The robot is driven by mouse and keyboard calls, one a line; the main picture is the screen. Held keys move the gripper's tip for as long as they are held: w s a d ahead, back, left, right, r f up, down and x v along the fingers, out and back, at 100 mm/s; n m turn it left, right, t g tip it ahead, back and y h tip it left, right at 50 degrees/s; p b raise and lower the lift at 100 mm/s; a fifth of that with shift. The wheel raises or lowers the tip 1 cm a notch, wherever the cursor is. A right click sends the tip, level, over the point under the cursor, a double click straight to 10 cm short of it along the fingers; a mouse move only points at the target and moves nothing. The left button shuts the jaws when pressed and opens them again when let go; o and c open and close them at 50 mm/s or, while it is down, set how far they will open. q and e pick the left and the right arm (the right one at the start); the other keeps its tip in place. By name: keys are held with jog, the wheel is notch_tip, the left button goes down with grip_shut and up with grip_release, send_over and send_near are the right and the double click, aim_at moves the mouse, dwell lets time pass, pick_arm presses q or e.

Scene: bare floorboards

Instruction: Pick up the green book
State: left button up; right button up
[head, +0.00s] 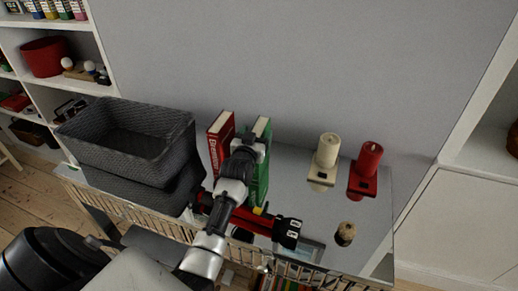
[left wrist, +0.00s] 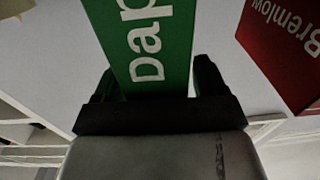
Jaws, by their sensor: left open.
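The green book (head: 263,178) stands upright on the shelf unit's top against the grey wall, partly hidden by my left arm. In the left wrist view its green spine (left wrist: 156,50) with white lettering runs between the two fingers. My left gripper (head: 257,146) is at the book in the head view. In the left wrist view the gripper (left wrist: 153,82) is open, with one finger on each side of the spine; gaps show beside it. My right gripper is not in view.
A red book (head: 217,138) stands just left of the green one; it also shows in the left wrist view (left wrist: 285,45). Stacked dark baskets (head: 150,150) are further left. A cream candle (head: 328,150), a red candle (head: 368,160) and a small twine spool (head: 345,233) are right.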

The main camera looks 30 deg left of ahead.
pick_arm(q)
jog(key=shift+s, duration=0.1)
grip_shut()
jog(key=shift+r, duration=0.1)
dwell(0.4)
